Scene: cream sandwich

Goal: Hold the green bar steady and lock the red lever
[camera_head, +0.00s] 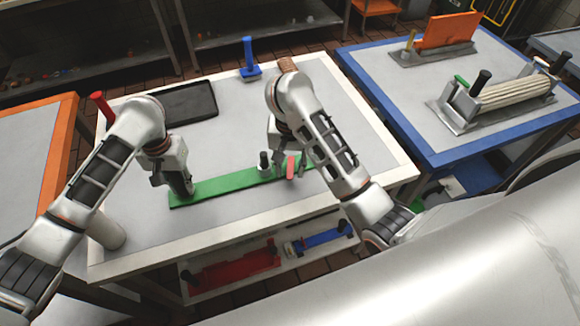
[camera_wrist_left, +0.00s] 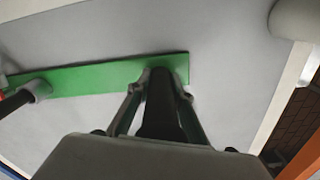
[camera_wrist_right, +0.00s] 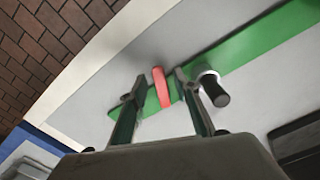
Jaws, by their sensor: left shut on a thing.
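The green bar (camera_head: 225,184) lies flat on the white-edged table. Its left end has a black upright handle, which shows in the left wrist view (camera_wrist_left: 160,110). My left gripper (camera_head: 179,188) is shut on that black handle. The red lever (camera_head: 290,167) stands at the bar's right part; in the right wrist view the lever (camera_wrist_right: 162,88) is between the fingers. My right gripper (camera_wrist_right: 158,90) is open, one finger on each side of the lever, with gaps showing. A black knob with a silver collar (camera_head: 264,161) stands on the bar beside the lever. The right arm partly hides the bar's right end.
A black tray (camera_head: 188,103) lies at the back of the table, and a blue piece with an upright post (camera_head: 249,71) stands at the back edge. Red (camera_head: 232,266) and blue (camera_head: 318,240) parts lie on the shelf below. A blue-edged table (camera_head: 400,126) with fixtures stands at right.

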